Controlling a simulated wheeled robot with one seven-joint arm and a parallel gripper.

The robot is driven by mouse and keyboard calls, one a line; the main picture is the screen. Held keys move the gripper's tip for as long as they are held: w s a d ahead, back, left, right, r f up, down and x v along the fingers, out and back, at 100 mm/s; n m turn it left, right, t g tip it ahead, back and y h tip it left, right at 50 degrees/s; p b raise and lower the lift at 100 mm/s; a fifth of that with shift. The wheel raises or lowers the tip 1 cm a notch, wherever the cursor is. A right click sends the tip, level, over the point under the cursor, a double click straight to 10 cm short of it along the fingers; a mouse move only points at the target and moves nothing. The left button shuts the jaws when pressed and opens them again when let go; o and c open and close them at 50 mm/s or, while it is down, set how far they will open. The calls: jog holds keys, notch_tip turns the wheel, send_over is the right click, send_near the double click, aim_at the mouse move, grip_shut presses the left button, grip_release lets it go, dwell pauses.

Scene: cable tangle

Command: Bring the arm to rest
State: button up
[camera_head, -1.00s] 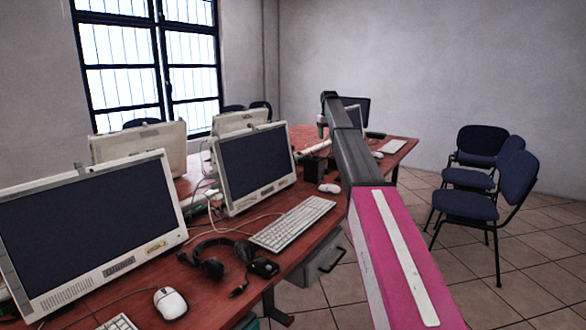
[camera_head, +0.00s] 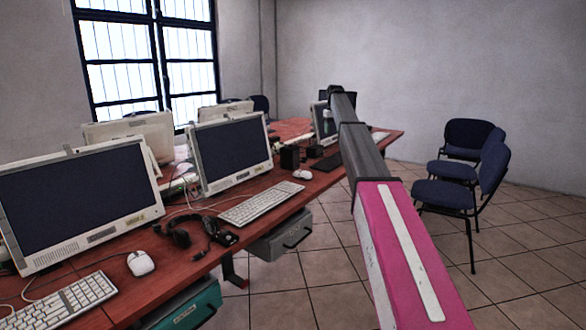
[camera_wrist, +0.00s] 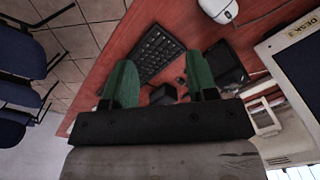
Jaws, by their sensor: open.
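My pink and dark grey arm (camera_head: 385,200) reaches forward over the right edge of the red desk in the head view. Its far end hides my gripper there. In the wrist view, my gripper (camera_wrist: 160,66) has two green fingers set wide apart. It is open with nothing between the fingers. Beyond the fingers lie a black keyboard (camera_wrist: 158,50) and a small dark box (camera_wrist: 163,94) on the desk. I cannot tell how high the gripper is above them.
The red desk (camera_head: 215,262) holds several monitors, a white keyboard (camera_head: 262,203), a headset (camera_head: 178,235), a white mouse (camera_head: 141,262) and loose cables. A grey drawer unit (camera_head: 285,240) and a green one (camera_head: 185,312) hang under the desk. Blue chairs (camera_head: 445,193) stand right, with open tiled floor between.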

jog(key=s+f+m, duration=0.2)
jog(key=s+f, duration=2.5)
jog(key=f, duration=0.3)
jog(key=s+f, duration=0.4)
jog(key=s, duration=0.6)
jog(key=s+f, duration=0.5)
jog(key=s, duration=0.5)
jog(key=s+f+m, duration=0.1)
jog(key=s+f, duration=0.3)
jog(key=s, duration=0.6)
jog(key=shift+s+f, duration=0.25)
jog(key=shift+f, duration=0.1)
jog(key=shift+a, duration=0.1)
